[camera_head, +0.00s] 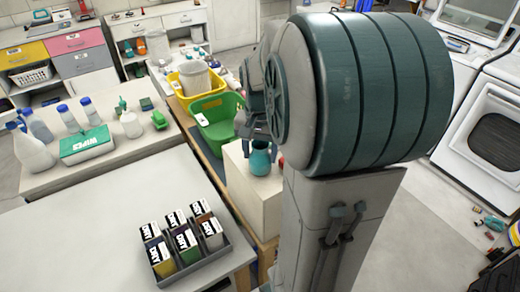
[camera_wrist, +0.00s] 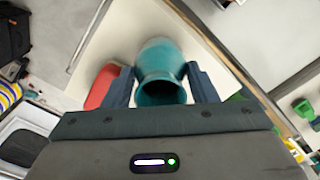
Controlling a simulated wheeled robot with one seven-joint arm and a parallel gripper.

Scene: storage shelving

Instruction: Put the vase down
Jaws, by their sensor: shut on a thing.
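The teal vase (camera_head: 260,160) is in my gripper (camera_head: 259,138), low over a white block-like surface (camera_head: 251,192) in the head view. In the wrist view the vase (camera_wrist: 161,62) sits between the two dark fingers of my gripper (camera_wrist: 161,84), its round mouth facing the camera. The fingers are shut on its neck. The pale surface (camera_wrist: 117,45) lies below the vase. I cannot tell whether the vase's base touches it. My arm hides part of the area to the right in the head view.
A red object (camera_wrist: 99,88) lies beside the left finger in the wrist view. A green bin (camera_head: 217,125) and a yellow bin (camera_head: 203,100) stand behind the white block. A grey tray of labelled boxes (camera_head: 193,275) stands on the near white table (camera_head: 110,215).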

